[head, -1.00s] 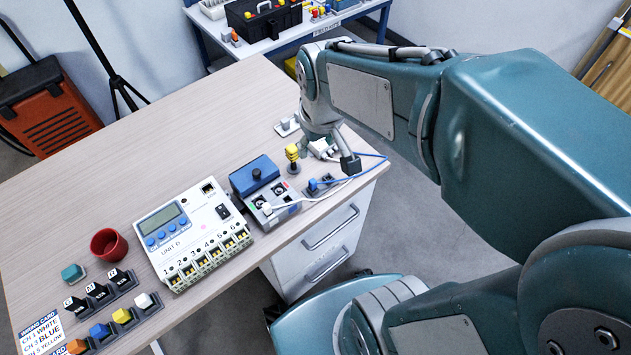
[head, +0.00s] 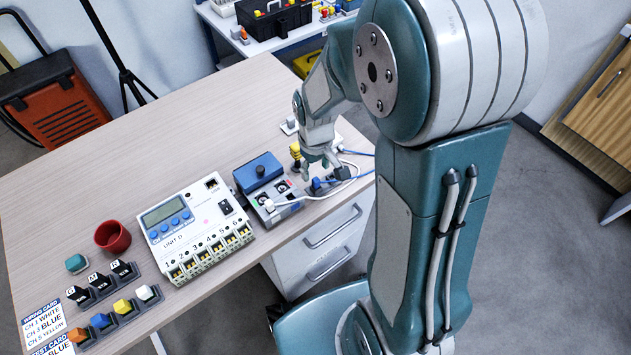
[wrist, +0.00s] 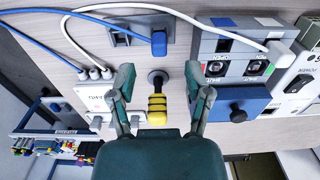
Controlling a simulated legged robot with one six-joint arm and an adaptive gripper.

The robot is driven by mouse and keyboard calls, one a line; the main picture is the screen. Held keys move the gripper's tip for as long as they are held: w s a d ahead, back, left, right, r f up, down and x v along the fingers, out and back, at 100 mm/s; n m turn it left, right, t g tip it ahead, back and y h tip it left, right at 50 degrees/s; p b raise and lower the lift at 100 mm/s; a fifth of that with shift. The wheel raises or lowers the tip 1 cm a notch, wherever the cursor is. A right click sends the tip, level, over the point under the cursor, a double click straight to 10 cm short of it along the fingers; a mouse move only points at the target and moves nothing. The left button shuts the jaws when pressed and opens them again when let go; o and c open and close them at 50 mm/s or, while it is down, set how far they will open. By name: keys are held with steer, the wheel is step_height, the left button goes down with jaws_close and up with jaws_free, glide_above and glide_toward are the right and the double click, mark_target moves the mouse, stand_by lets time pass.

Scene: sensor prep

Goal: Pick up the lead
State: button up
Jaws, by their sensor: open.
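A blue lead (wrist: 72,40) ends in a blue plug (wrist: 158,42) seated in a dark grey holder (wrist: 122,36) in the wrist view. The plug also shows in the head view (head: 317,184), near the table's right edge. A white lead (wrist: 185,16) runs to a white plug (wrist: 278,50) at the grey socket box (wrist: 232,62). My gripper (wrist: 158,76) is open and empty above the table. In the wrist view its fingertips lie just below the blue plug, one to each side of it, and do not touch it.
A yellow-and-black knobbed post (wrist: 157,105) shows between my fingers in the wrist view. A white cable block (wrist: 85,98) is to its left, a blue box (wrist: 240,105) to its right. The UNIT D module (head: 195,232) and red cup (head: 112,236) stand further left.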

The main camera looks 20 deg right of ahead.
mark_target(316, 179)
step_height(316, 179, down, 5)
steer(key=shift+f, duration=0.1)
jaws_close()
